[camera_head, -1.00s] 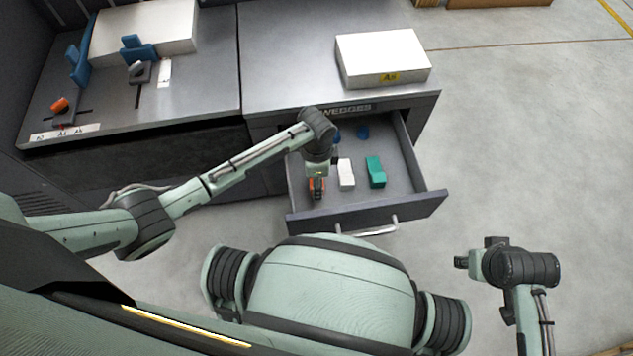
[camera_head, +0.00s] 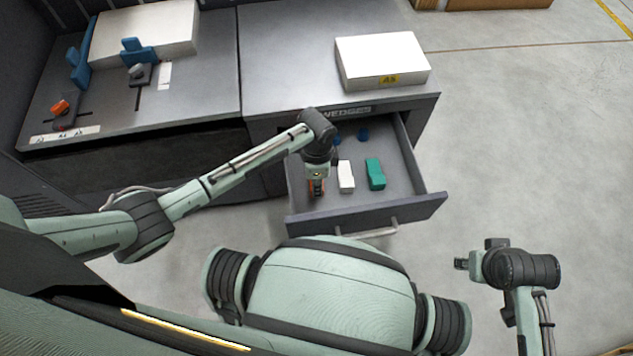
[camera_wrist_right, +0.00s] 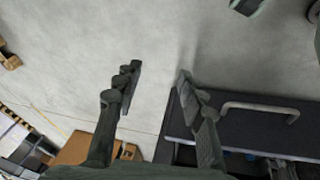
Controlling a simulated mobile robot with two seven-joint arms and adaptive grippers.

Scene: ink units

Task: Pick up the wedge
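Several wedge-like blocks lie in the open drawer (camera_head: 408,195) labelled for wedges. An orange-red one (camera_head: 311,187) is at the left, mostly hidden by my left gripper (camera_head: 317,191). That gripper points down into the drawer, with orange showing beside its fingers; whether they are closed on it I cannot tell. A white block (camera_head: 346,176) and a green block (camera_head: 376,174) lie just right of it. Blue pieces (camera_head: 363,134) sit at the drawer's back. My right gripper (camera_head: 461,263) is outside the drawer at the right; in the right wrist view (camera_wrist_right: 155,88) its fingers are apart and empty.
A white box marked A5 (camera_head: 383,62) stands on the cabinet top (camera_head: 290,50). The left bench holds a large pale block (camera_head: 145,30), blue brackets (camera_head: 137,51) and an orange part (camera_head: 60,108). The drawer handle (camera_head: 368,233) faces me.

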